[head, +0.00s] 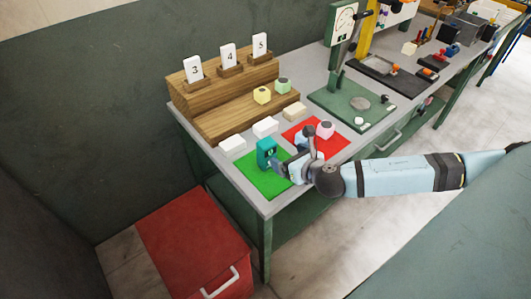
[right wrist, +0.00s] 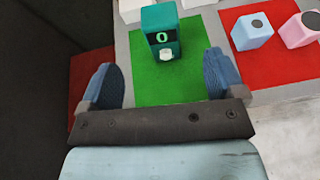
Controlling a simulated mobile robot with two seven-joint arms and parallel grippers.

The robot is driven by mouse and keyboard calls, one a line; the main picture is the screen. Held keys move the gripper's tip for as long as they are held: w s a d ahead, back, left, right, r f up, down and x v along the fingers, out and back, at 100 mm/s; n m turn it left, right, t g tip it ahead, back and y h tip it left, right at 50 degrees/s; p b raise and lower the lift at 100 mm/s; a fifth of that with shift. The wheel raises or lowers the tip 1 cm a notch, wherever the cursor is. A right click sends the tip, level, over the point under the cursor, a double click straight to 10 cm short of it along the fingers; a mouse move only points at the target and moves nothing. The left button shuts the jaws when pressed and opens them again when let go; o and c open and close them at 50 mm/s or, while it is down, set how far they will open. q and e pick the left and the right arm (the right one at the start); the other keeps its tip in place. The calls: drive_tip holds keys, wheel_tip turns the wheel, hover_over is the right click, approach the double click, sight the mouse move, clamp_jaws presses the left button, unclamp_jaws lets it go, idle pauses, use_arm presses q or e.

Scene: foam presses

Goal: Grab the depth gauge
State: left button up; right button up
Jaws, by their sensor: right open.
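The depth gauge, a teal block-like device (head: 266,150) with a lit "0" on its face, stands upright on the green mat (head: 262,181). In the right wrist view the gauge (right wrist: 160,32) shows a small white knob low on its front. My right gripper (head: 284,165) is open beside the gauge in the head view. In the right wrist view its two blue fingers (right wrist: 163,80) are spread wide and empty, with the gauge centred just beyond their tips. I see no contact. My left gripper is not in view.
A red mat (head: 335,143) beside the green one holds a pink block (head: 325,129) and a light blue block (right wrist: 252,30). Several white blocks (head: 232,145) lie behind. A wooden step (head: 230,115) with numbered cards and a green press (head: 352,106) stand farther back.

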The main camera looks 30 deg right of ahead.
sight(271, 147)
drive_tip(key=p+x, duration=0.1)
drive_tip(key=x, duration=1.1)
drive_tip(key=shift+w+f, duration=0.15)
drive_tip(key=shift+f, duration=0.15)
drive_tip(key=c, duration=1.1)
